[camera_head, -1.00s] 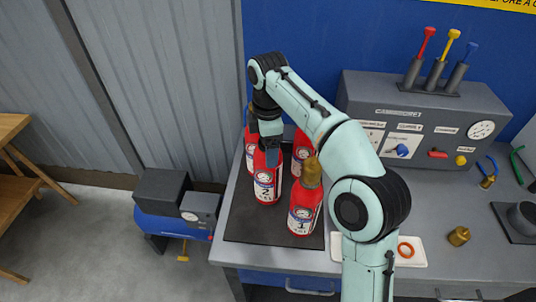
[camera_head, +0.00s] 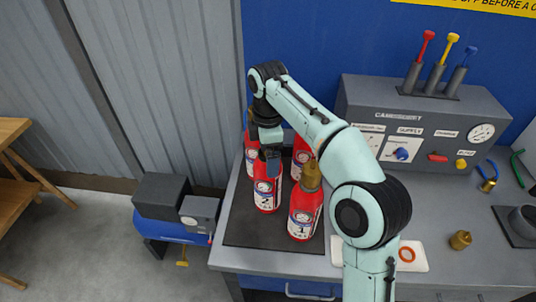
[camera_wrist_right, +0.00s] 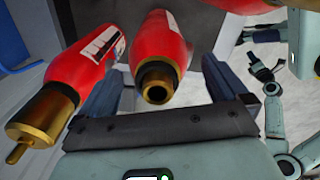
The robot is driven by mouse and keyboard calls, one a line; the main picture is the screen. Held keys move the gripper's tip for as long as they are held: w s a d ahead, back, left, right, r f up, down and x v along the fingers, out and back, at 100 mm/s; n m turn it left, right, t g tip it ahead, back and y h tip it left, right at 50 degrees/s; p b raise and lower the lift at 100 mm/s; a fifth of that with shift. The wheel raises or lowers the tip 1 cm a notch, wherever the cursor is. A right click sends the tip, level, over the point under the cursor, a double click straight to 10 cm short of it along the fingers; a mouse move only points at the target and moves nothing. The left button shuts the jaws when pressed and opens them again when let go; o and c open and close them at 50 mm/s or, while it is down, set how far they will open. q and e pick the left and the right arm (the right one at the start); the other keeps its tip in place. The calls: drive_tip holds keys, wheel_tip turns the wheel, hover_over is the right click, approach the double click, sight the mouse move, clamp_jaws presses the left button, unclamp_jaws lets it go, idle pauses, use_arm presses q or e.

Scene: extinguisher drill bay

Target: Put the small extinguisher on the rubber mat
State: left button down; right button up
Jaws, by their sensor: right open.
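Several red extinguishers with white labels stand upright on a dark mat (camera_head: 238,228) on the left of the bench. The extinguisher labelled 1 (camera_head: 304,212) has a brass top and stands at the front. Extinguisher 2 (camera_head: 266,196) stands behind it to the left, with two others (camera_head: 251,155) (camera_head: 301,152) at the back, partly hidden. My right gripper (camera_head: 271,163) is open over the top of extinguisher 2. In the right wrist view, a red extinguisher with an open brass neck (camera_wrist_right: 158,55) sits between the spread fingers. I cannot tell which is the small one. My left gripper is out of view.
A grey control panel (camera_head: 415,118) with coloured levers stands at the back. A white tray (camera_head: 418,262) with an orange ring and a brass fitting (camera_head: 460,240) lie to the right. A blue and grey machine (camera_head: 170,222) sits left of the bench. Extinguisher 1 stands close to my gripper.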

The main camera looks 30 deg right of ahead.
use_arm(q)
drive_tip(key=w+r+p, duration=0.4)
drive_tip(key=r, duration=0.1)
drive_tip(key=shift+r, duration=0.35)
use_arm(e)
wheel_tip(320, 180, up, 11)
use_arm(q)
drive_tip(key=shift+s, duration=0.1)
use_arm(e)
drive_tip(key=shift+f, duration=0.1)
